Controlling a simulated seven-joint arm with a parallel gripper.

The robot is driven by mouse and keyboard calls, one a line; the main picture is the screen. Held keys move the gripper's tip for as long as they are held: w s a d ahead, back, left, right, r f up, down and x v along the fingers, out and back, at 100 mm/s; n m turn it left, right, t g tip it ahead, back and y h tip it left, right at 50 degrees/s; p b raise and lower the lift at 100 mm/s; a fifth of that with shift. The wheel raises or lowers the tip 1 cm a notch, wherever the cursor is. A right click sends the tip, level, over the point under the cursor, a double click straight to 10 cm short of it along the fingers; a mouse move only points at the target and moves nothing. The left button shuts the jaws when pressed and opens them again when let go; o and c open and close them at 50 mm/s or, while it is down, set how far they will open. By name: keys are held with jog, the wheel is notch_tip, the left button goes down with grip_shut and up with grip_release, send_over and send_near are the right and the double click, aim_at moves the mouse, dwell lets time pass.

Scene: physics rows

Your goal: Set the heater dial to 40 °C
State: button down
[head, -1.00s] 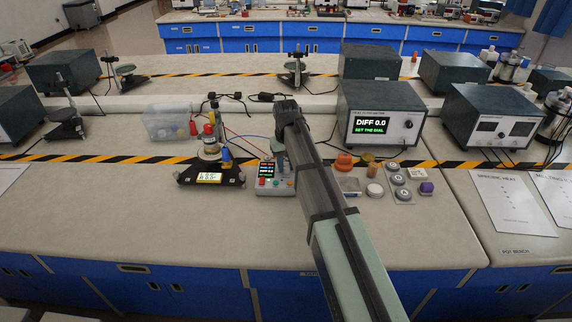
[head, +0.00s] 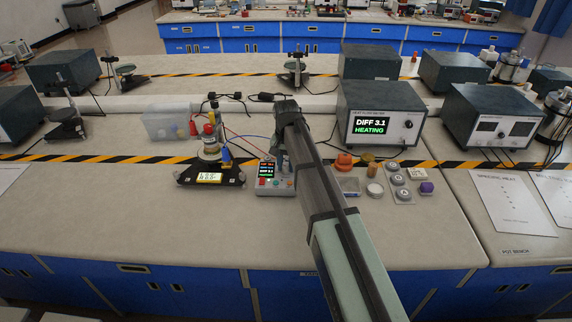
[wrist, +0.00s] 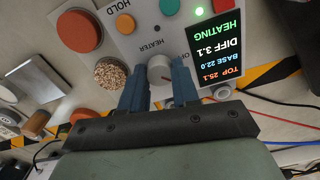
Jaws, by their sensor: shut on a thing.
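The heater control box (head: 266,188) stands on the bench left of my arm in the head view. In the wrist view its panel (wrist: 130,40) shows a grey heater dial (wrist: 160,69) between the blue fingers of my gripper (wrist: 160,82). My gripper is shut on the dial. The box's display (wrist: 224,47) reads HEATING, DIFF 3.1, BASE 22.0 and TOP 25.1, with a green light lit beside it. The dial's pointer and scale are mostly hidden by the fingers, so its setting cannot be read.
A heat-flow unit (head: 382,113) behind shows DIFF 3.1 HEATING. A stand with a stacked apparatus (head: 210,178) is left of the box. Several discs and small pieces (head: 374,189) lie to the right. Red and blue leads run behind the box.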

aim_at(286, 166)
jog(key=c, duration=0.8)
grip_release()
notch_tip(286, 166, up, 14)
jog(key=shift+f, duration=0.1)
jog(key=shift+w, duration=0.1)
dwell(0.3)
